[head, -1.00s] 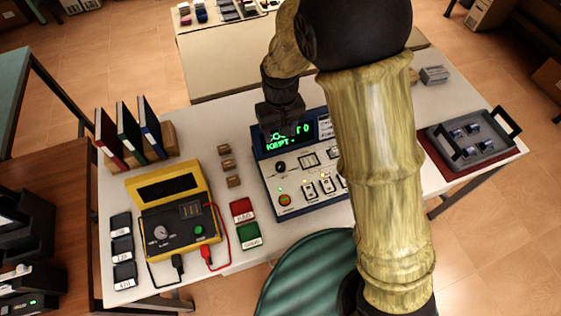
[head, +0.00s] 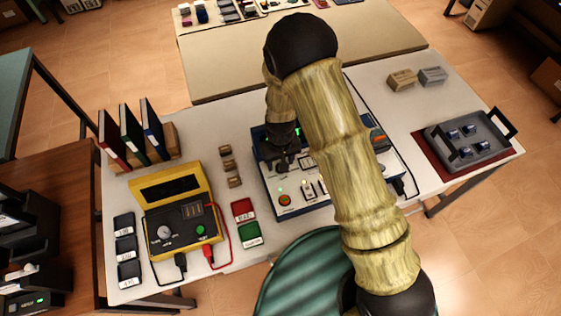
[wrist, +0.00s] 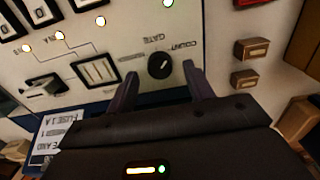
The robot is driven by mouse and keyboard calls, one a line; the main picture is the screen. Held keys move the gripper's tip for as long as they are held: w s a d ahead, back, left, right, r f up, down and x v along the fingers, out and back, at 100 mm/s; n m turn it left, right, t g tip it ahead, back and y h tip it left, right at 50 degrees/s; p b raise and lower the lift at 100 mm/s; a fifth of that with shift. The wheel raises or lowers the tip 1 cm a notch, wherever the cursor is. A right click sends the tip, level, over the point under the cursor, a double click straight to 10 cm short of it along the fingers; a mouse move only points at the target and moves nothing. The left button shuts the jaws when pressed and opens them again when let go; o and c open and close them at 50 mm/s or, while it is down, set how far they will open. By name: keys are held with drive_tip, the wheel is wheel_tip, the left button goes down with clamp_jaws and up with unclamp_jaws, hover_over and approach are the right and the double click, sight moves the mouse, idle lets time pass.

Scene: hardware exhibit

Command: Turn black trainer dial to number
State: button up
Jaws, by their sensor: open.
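The blue-framed trainer (head: 268,192) with a pale panel stands mid-table, partly hidden behind my arm in the head view. Its small round black dial (wrist: 160,66), with a light pointer mark, shows in the wrist view beside the printed words COUNT and GATE. My gripper (wrist: 160,72) is open, with one fingertip on each side of the dial and a gap at both sides. I cannot tell whether the tips touch the panel. In the head view my gripper (head: 284,161) is over the trainer's left part and hides the dial and most of the green display.
A yellow meter (head: 165,185) with leads stands left of the trainer. Red (head: 243,208) and green (head: 249,234) labelled blocks and small brown blocks (head: 235,182) lie between them. A grey tray (head: 452,156) is at right. Switches (wrist: 97,70) and lamps sit beside the dial.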

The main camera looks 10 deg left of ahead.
drive_tip(key=shift+f, duration=0.85)
drive_tip(key=shift+c, duration=0.4)
drive_tip(key=c, duration=0.9)
